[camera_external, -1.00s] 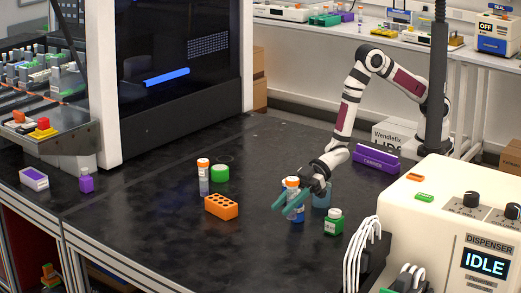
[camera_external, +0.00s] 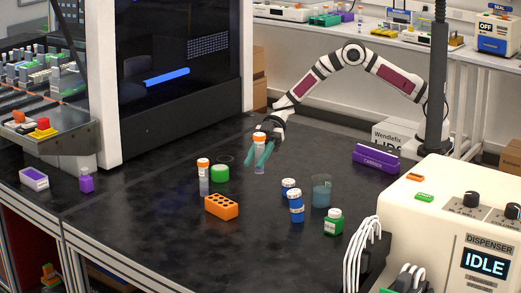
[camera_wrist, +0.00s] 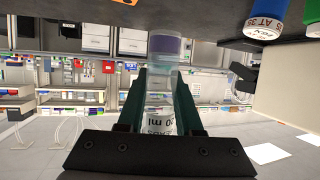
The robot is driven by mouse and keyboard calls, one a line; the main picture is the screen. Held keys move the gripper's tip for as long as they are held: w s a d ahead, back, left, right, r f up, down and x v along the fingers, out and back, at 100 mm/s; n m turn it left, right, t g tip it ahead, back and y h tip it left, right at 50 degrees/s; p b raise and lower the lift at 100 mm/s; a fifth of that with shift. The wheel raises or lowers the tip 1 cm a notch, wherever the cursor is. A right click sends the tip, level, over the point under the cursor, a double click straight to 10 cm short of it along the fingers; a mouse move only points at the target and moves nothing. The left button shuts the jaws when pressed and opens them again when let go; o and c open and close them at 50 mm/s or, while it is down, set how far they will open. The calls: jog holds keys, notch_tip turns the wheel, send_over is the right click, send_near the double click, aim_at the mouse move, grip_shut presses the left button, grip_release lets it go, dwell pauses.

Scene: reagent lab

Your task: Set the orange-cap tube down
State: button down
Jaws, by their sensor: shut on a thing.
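My gripper (camera_external: 257,160) is shut on an orange-cap tube (camera_external: 259,141), its green fingers on either side of the clear body. A second orange-cap tube (camera_external: 203,177) stands on the table to the left.
Two blue bottles (camera_external: 296,208), a beaker (camera_external: 321,192) and a green bottle (camera_external: 333,224) stand to the right. The black table (camera_external: 150,215) is clear at the front left.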

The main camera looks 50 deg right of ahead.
jog(key=s+a+f, duration=0.1)
jog(key=a+f, duration=0.1)
jog(key=a, duration=0.1)
jog(key=s+a+f, duration=0.2)
jog(key=a, duration=0.1)
jog(key=s+a+f, duration=0.1)
jog(key=a+f, duration=0.1)
jog(key=a, duration=0.1)
jog(key=shift+s+a+f, duration=0.1)
jog(key=shift+s+f, duration=0.2)
jog(key=shift+s, duration=0.1)
jog(key=shift+s+a+f, duration=0.1)
jog(key=shift+a+f, duration=0.1)
jog(key=shift+f, duration=0.95)
jog(key=shift+s+a+f, duration=0.1)
jog(key=shift+a+f, duration=0.05)
jog(key=shift+f, duration=0.95)
jog(key=shift+f, duration=0.1)
jog(key=c, duration=0.6)
grip_release()
